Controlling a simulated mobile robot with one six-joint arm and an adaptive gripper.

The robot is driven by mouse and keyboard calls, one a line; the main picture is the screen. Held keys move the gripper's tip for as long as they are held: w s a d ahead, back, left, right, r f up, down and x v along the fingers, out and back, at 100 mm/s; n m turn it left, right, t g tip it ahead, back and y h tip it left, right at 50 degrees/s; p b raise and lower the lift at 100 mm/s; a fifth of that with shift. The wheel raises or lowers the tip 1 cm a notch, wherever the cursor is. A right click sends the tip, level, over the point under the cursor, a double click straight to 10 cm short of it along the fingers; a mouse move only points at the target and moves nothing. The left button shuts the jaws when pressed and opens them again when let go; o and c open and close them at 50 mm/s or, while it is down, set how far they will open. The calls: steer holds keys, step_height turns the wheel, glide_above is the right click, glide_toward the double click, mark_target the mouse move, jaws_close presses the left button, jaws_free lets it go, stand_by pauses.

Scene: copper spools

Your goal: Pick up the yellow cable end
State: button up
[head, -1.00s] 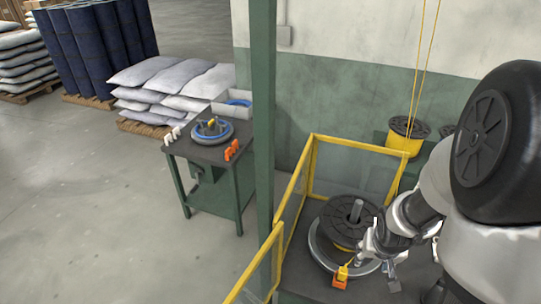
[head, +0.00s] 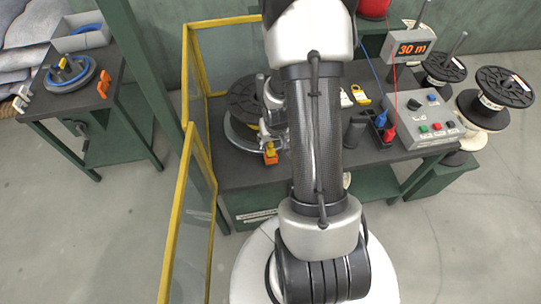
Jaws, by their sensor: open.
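The yellow cable end (head: 270,148) hangs at the front of a dark spool, with an orange block (head: 270,159) at its lower tip. The spool (head: 240,97) lies on a grey round turntable (head: 238,136) at the left end of the dark bench. My gripper (head: 267,115) is over the right side of the spool, just above and behind the cable end. It is open, apart from the cable end as far as I can see, and partly hidden behind my arm.
Yellow-framed guard panels (head: 187,150) stand left of the spool. The dark bench (head: 235,172) also bears a grey control box (head: 418,120), blue and red cable ends (head: 389,134) and a "30 m" display (head: 409,47). A side table (head: 105,125) stands far left.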

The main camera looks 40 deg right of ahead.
mark_target(271, 146)
steer(key=b+x, duration=0.3)
steer(key=x, duration=0.2)
steer(key=shift+w+a+f, duration=0.15)
steer(key=shift+f, duration=0.2)
steer(key=shift+r, duration=0.1)
steer(key=shift+c, duration=0.6)
jaws_close()
